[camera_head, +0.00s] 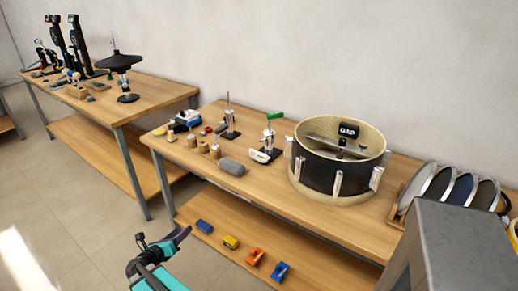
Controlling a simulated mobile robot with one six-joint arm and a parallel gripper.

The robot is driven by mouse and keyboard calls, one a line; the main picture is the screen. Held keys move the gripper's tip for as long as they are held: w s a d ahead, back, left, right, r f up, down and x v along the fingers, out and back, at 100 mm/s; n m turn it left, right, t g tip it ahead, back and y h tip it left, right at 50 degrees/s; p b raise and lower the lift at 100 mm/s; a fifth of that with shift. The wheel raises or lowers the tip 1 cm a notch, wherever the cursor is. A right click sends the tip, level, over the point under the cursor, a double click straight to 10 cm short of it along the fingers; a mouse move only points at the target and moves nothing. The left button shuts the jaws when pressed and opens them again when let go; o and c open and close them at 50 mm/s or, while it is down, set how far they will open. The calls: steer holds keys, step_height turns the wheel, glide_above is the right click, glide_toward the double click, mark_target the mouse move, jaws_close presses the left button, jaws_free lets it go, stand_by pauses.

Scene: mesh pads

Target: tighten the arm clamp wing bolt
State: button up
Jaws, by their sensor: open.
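My gripper (163,241) is at the lower centre-left, in front of the near workbench (320,215). Its dark fingers are apart and nothing shows between them. It is well away from the objects on the bench top.
A black drum shell (318,176) stands on the bench. Round pads (440,184) stand in a rack at right, partly behind a grey block (450,250). Small coloured blocks (230,242) lie on the lower shelf. A second bench (150,92) stands at left. The floor between is clear.

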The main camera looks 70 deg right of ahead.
mark_target(261, 141)
steer(key=s+d+r+g+h+p, duration=0.1)
steer(key=s+d+r, duration=0.2)
steer(key=d+r, duration=0.3)
steer(key=s+d+r+m+g+h+p, duration=0.1)
steer(key=s+d+r, duration=0.3)
steer(key=d+r, duration=0.3)
steer(key=s+d+r+m+g+h+p, duration=0.1)
steer(key=s+d+r+p, duration=0.1)
steer(key=d+r, duration=0.5)
steer(key=shift+s+r+g+h, duration=0.15)
steer(key=shift+s+r, duration=0.2)
steer(key=shift+r, duration=0.25)
steer(key=shift+s+r+g+h, duration=0.15)
steer(key=shift+s+r, duration=0.2)
steer(key=shift+r, duration=0.25)
steer(key=shift+m+g, duration=0.7)
steer(key=shift+g, duration=0.1)
steer(key=s+d+r, duration=0.1)
steer(key=s, duration=0.1)
steer(key=s+d+r, duration=0.1)
steer(key=s, duration=0.1)
steer(key=s+d+r+p, duration=0.1)
steer(key=s, duration=0.1)
steer(key=shift+d, duration=0.35)
steer(key=shift+s+d, duration=0.1)
steer(key=shift+s, duration=0.05)
steer(key=shift+p+x, duration=1.85)
steer(key=shift+x, duration=5)
steer(key=shift+f, duration=0.1)
